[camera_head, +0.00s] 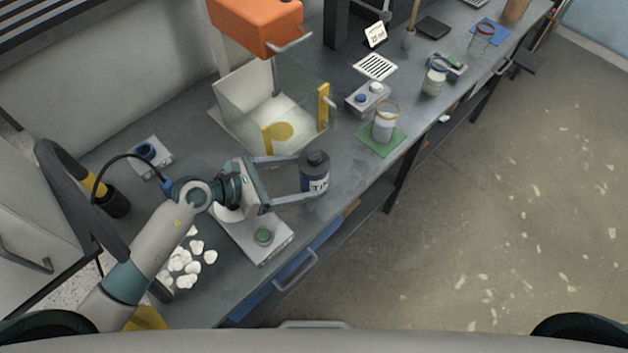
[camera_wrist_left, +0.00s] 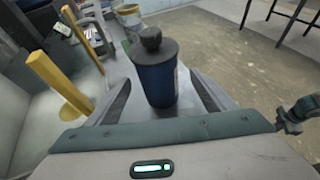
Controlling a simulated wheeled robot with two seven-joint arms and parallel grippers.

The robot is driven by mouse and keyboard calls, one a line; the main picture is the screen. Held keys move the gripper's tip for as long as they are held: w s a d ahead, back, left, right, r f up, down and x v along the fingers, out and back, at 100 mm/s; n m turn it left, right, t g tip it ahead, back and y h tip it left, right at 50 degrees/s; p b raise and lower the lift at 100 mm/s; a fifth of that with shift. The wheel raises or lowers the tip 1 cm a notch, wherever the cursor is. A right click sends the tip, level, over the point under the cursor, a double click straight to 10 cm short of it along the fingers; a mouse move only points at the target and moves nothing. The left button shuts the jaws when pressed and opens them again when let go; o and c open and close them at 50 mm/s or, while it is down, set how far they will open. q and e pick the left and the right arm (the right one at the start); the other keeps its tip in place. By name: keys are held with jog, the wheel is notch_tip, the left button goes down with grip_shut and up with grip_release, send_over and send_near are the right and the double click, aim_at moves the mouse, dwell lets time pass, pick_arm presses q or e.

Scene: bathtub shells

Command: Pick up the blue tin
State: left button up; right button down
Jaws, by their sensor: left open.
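The blue tin (camera_head: 315,180) stands upright on the grey bench near its front edge, with a dark cap and a pale label. My left gripper (camera_head: 303,177) reaches in from the left with its jaws open, one finger on each side of the tin. In the left wrist view the tin (camera_wrist_left: 155,75) stands between the spread fingers of the left gripper (camera_wrist_left: 157,97), with some space showing beside it. Whether either finger touches it, I cannot tell.
A scale-like device (camera_head: 262,243) with a green knob sits left of the tin, near white shells (camera_head: 185,262). A yellow-posted stand (camera_head: 325,107) is behind the tin. A jar (camera_head: 385,122) on a green mat (camera_head: 372,146) is to the right. The orange unit (camera_head: 255,25) hangs above the bench.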

pick_arm(q)
jog(key=shift+b+x, duration=0.6)
jog(key=shift+x, duration=2)
jog(key=shift+w, duration=0.15)
jog(key=c, duration=1.5)
jog(key=shift+r, duration=0.2)
jog(key=c, duration=0.4)
jog(key=shift+w, duration=0.1)
